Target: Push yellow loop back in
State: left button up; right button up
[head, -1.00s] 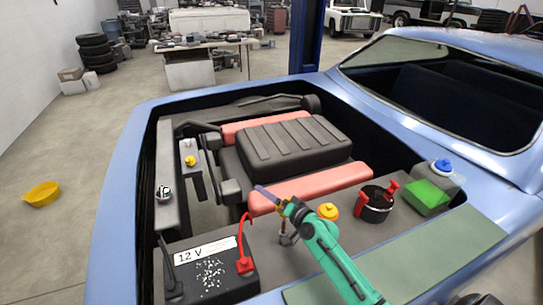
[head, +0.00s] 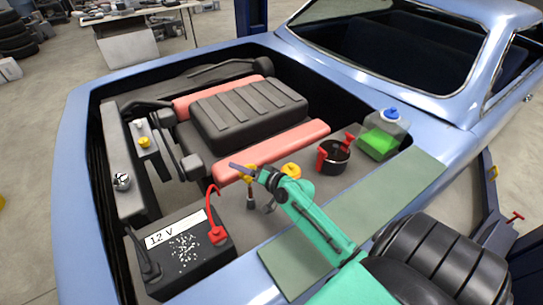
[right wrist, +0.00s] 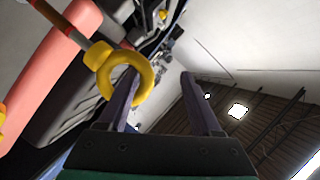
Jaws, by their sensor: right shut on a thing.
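The yellow loop (head: 250,170) is a ring-shaped handle on a thin stem and stands up in the engine bay, in front of the near red cover. In the right wrist view the loop (right wrist: 146,80) is large, with its brown and grey rod running to the upper left. How deep the stem sits is hard to tell. My left gripper is out of view.
A 12 V battery (head: 183,257) with a red clamp stands at the front left. An orange-yellow cap (head: 291,170), a black pot with red handles (head: 335,155) and a blue-capped green-fluid tank (head: 383,135) stand to the right. The engine's ribbed black cover (head: 247,110) lies behind.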

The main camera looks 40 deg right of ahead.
pick_arm(q)
jog(key=f+b, duration=0.3)
jog(key=b, duration=0.1)
jog(key=shift+s+f, duration=0.3)
jog(key=shift+f, duration=0.1)
pick_arm(e)
jog(key=s+d, duration=0.3)
jog(key=s, duration=1)
jog(key=shift+s+r, duration=0.4)
jog(key=shift+d, duration=0.1)
